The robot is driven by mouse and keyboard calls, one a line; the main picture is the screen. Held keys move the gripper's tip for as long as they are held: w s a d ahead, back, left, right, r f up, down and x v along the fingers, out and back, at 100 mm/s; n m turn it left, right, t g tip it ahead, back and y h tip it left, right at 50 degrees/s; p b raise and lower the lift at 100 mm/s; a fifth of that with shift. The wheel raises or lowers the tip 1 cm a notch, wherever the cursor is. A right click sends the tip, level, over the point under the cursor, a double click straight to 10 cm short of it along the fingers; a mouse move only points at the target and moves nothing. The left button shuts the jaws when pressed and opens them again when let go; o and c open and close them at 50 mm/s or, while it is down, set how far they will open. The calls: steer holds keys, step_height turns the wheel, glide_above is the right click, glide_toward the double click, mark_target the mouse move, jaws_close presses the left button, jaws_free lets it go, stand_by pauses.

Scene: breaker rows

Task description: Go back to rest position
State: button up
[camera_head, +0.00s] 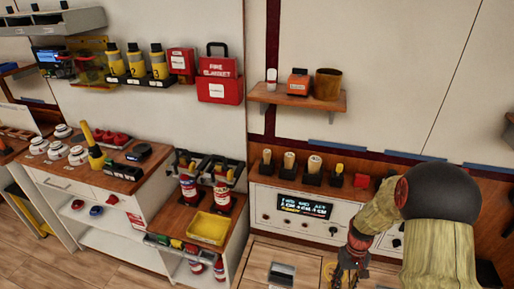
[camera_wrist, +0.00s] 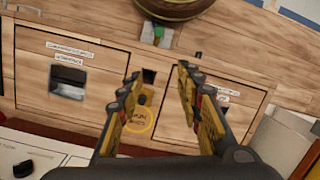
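My gripper (camera_head: 352,262) hangs at the bottom right of the head view, in front of the white control panel (camera_head: 262,205) with its small display (camera_head: 304,206). In the wrist view my gripper (camera_wrist: 158,88) has its two yellow and black fingers spread apart, with nothing between the tips. Beyond the fingers is a wooden front with two labelled panels, the left one with a dark recessed handle (camera_wrist: 68,82). A round yellow tag (camera_wrist: 139,124) shows behind the left finger. My arm hides part of the control panel's right side.
A wooden shelf (camera_head: 262,95) with small items is on the wall above. To the left are a yellow tray (camera_head: 208,228), red extinguishers (camera_head: 222,196) and a cluttered counter (camera_head: 120,184). Wooden floor (camera_head: 60,270) is clear at lower left.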

steer(key=s+a+r+t, duration=0.2)
steer(key=s+a+r, duration=0.2)
steer(key=r, duration=0.9)
steer(key=s+a+r+t+p, duration=0.1)
steer(key=s+a+r+t, duration=0.2)
steer(key=r, duration=1)
steer(key=s+a+r+t+p, duration=0.1)
steer(key=s+a+r+t, duration=0.2)
steer(key=s+r, duration=0.5)
step_height(320, 180, up, 5)
steer(key=shift+s+a+r+h, duration=0.1)
steer(key=shift+s+a+h, duration=0.25)
steer(key=shift+a, duration=0.45)
